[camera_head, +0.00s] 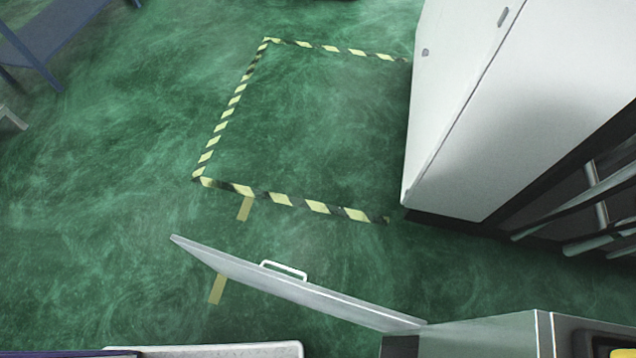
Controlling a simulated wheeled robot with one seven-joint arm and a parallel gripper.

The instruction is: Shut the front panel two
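A thin grey panel (300,289) with a white bar handle (284,270) stands swung open in the lower middle of the head view. Its right end meets the corner of a grey metal housing (485,337) at the bottom right. Its left end stands free over the green floor. No number shows on it, so I cannot tell if it is panel two. My gripper is not in view.
A tall white cabinet (520,95) stands at the upper right, with dark racking and grey bars (585,215) beside it. Yellow-black tape (330,208) marks a rectangle on the clear green floor. A blue table (55,30) is at the upper left. A light-edged surface (225,351) lies along the bottom.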

